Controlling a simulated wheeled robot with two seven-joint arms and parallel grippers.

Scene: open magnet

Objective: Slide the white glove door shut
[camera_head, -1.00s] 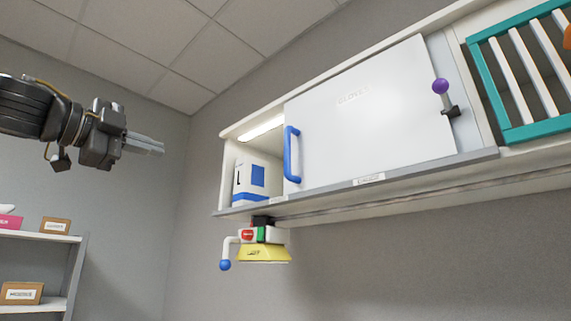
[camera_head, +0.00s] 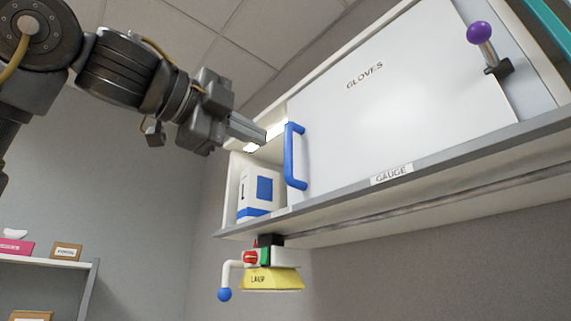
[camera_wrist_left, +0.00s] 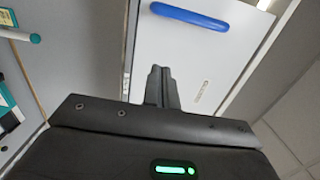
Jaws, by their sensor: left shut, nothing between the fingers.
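The white glove door (camera_head: 400,110), lettered GLOVES, covers most of the wall cabinet in the head view; the cabinet is open at its left end. A blue handle (camera_head: 293,157) stands upright at the door's left edge. My left gripper (camera_head: 262,138) is shut and empty, up and left of the handle, with its tips seeming close to the opening. In the left wrist view the gripper (camera_wrist_left: 161,72) points toward the door (camera_wrist_left: 175,55), and the blue handle (camera_wrist_left: 188,16) lies beyond its tips, apart from them. My right gripper is in neither view.
A white and blue box (camera_head: 258,193) stands in the opening. A purple-knobbed lever (camera_head: 480,34) is at the door's right. A yellow lamp (camera_head: 270,279) with a blue-ended arm hangs under the cabinet. A shelf with boxes (camera_head: 67,251) is low at left.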

